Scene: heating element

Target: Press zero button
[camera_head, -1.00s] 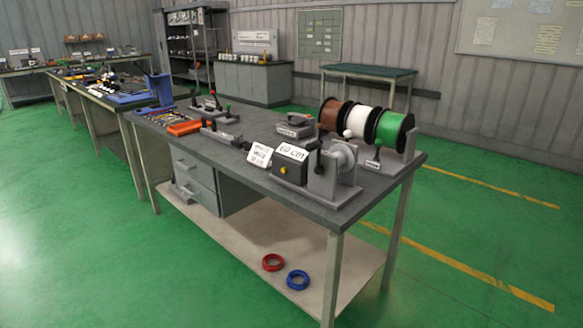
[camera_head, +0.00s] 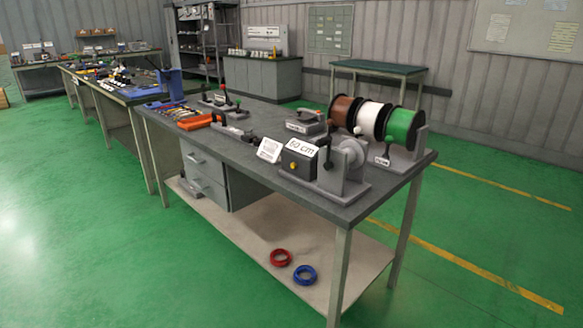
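On the near workbench (camera_head: 255,162) stands a dark box-shaped device (camera_head: 298,167) with a white label reading "60 cm" (camera_head: 303,147) on its top. A small yellow-orange button (camera_head: 293,165) is on its front face. I cannot read any marking on this button. A grey bracket with a round wheel (camera_head: 349,155) adjoins the device on its right. Neither of my grippers is in view.
Brown, white and green spools (camera_head: 371,119) stand at the bench's right end. A white card (camera_head: 270,149) and orange tool (camera_head: 194,122) lie on the bench. Red (camera_head: 281,257) and blue (camera_head: 305,275) coils rest on the lower shelf. Green floor in front is clear.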

